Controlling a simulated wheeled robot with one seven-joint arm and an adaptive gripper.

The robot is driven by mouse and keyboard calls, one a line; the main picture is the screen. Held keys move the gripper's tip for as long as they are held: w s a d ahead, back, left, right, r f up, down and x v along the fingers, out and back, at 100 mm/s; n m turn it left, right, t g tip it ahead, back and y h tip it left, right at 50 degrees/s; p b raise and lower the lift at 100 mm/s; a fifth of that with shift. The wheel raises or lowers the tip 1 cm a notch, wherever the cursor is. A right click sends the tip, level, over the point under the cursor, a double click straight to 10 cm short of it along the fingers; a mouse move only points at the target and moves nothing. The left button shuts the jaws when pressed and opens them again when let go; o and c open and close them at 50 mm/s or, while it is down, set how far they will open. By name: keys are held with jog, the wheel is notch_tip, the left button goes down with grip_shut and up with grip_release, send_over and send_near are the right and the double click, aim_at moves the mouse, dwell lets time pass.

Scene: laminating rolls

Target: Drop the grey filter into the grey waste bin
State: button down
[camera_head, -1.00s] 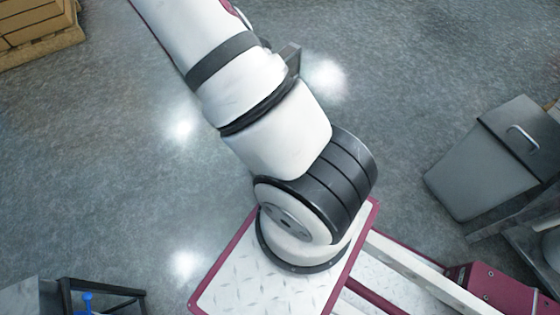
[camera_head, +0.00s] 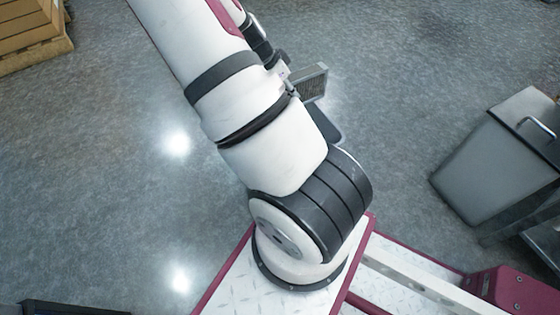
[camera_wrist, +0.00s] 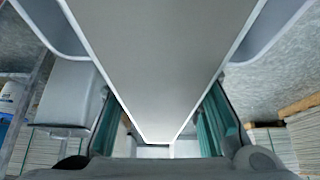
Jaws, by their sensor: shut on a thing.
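The grey filter (camera_head: 313,82) shows in the head view as a thin panel with a pale frame, sticking out beyond the right edge of my arm. In the wrist view the filter (camera_wrist: 155,55) is a long flat grey panel filling the middle. My gripper (camera_head: 284,74) is shut on it, mostly hidden behind the arm. A grey tapered container with a metal handle (camera_head: 485,168), which may be the waste bin, stands at the right, well apart from the filter. I cannot see inside it.
A dark grey rounded shape (camera_head: 324,124) shows below the filter beside my arm; I cannot tell what it is. Stacked boxes (camera_head: 30,35) stand on a pallet at upper left. The grey floor (camera_head: 410,70) between arm and container is clear.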

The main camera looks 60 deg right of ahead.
jog(key=shift+f+b, duration=0.75)
jog(key=shift+f, duration=0.55)
jog(key=c, duration=1.1)
grip_release()
jog(key=shift+o, duration=0.2)
jog(key=shift+r, duration=0.15)
jog(key=v, duration=1.1)
jog(key=shift+w+a+r, duration=0.1)
jog(key=shift+a+r, duration=0.15)
jog(key=shift+r, duration=0.05)
